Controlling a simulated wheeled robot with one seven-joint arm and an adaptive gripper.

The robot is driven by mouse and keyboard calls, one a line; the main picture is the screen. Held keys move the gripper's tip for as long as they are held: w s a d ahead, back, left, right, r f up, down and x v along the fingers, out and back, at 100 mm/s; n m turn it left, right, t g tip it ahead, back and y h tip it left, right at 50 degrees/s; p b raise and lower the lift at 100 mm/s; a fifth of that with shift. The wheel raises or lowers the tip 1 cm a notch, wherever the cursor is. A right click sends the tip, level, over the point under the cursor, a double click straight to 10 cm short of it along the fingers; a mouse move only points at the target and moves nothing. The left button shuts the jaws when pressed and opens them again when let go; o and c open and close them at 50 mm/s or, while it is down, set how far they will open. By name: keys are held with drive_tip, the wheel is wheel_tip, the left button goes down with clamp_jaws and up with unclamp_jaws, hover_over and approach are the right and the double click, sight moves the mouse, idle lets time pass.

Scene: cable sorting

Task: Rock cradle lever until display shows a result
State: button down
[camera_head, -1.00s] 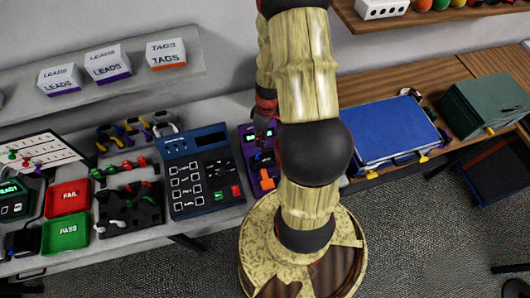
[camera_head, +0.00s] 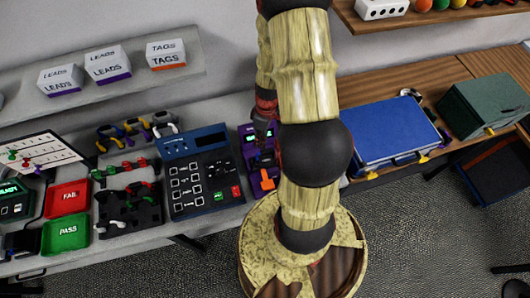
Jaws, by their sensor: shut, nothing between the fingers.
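The purple cradle unit (camera_head: 251,158) stands on the bench, partly hidden behind my arm. Its orange lever (camera_head: 266,180) sticks out at the front. A small lit green display (camera_head: 249,136) shows at its back; its text is too small to read. My gripper (camera_head: 268,122) is above the back of the cradle unit, behind the orange lever and apart from it. It is shut and empty, and my own arm hides part of it.
A dark blue tester (camera_head: 205,205) with buttons stands just left of the cradle unit. Red FAIL (camera_head: 68,198) and green PASS (camera_head: 65,233) trays and a small green-lit screen (camera_head: 12,190) lie further left. A blue case (camera_head: 385,130) is right of my arm.

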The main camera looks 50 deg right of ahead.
drive_tip(key=shift+s+f, duration=0.1)
drive_tip(key=shift+s+a+f+b, duration=0.15)
drive_tip(key=shift+s+a+b, duration=0.05)
drive_tip(key=shift+b, duration=0.25)
drive_tip(key=shift+s+a+f+b, duration=0.3)
drive_tip(key=shift+s+f+b, duration=0.15)
drive_tip(key=shift+b, duration=0.1)
idle(1.5)
drive_tip(key=shift+r, duration=0.1)
drive_tip(key=shift+w+d+r+p, duration=0.35)
drive_tip(key=shift+w+d+r, duration=0.1)
drive_tip(key=shift+w+r, duration=0.25)
drive_tip(key=shift+w, duration=0.1)
drive_tip(key=shift+w+d+r+p, duration=0.4)
drive_tip(key=shift+w+d+r, duration=0.15)
drive_tip(key=shift+w+r, duration=0.25)
drive_tip(key=shift+w+d+r+p, duration=0.45)
drive_tip(key=shift+w+r, duration=0.2)
drive_tip(key=shift+w, duration=0.2)
